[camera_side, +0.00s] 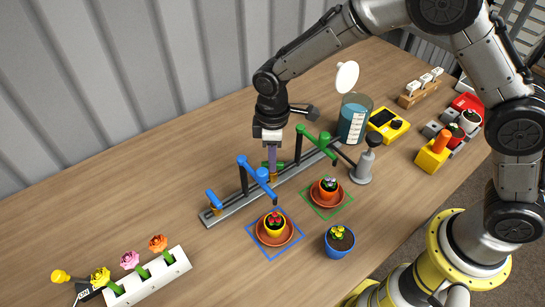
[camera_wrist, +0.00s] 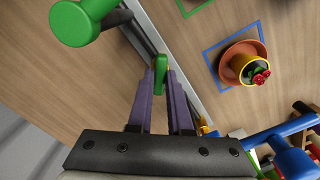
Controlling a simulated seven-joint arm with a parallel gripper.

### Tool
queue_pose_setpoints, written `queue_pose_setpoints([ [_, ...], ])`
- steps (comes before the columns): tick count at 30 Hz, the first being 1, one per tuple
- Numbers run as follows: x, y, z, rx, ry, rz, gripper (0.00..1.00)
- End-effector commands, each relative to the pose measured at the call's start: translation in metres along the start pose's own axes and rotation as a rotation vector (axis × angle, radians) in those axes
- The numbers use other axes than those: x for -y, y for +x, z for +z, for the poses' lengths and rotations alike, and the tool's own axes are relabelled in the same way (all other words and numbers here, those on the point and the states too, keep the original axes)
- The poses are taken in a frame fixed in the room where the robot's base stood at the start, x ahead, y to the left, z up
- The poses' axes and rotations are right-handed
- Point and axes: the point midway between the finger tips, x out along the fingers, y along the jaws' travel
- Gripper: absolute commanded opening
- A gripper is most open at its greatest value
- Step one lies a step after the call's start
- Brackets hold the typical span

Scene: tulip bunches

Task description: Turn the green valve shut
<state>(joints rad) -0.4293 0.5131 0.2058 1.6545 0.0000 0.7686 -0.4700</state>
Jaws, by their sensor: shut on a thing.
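The green valve has a small green handle (camera_side: 266,164) low on the grey rail (camera_side: 225,212), beside the green pipe and spout (camera_side: 311,138). My gripper (camera_side: 271,170) points down onto this handle with its purple fingers. In the wrist view the green handle (camera_wrist: 160,66) sits between the purple fingertips (camera_wrist: 161,76), which are closed on it. The fingers hide part of the handle, and its exact angle is hard to tell. The green spout also shows at the top left of the wrist view (camera_wrist: 76,22).
A blue spout (camera_side: 257,176) and blue valve handle (camera_side: 213,199) stand left on the rail. Potted flowers on saucers sit in blue (camera_side: 249,234) and green (camera_side: 308,197) outlines. A blue pot (camera_side: 339,243), a grey pump bottle (camera_side: 363,168) and a beaker (camera_side: 353,124) stand nearby.

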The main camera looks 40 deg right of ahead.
Motion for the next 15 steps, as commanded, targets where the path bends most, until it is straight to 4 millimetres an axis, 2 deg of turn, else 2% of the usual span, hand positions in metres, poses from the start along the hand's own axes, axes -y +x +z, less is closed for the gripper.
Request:
queue_pose_setpoints([
  [15, 0.0000, -0.0012, -0.0002, -0.001, 0.487, 0.000, 0.00],
])
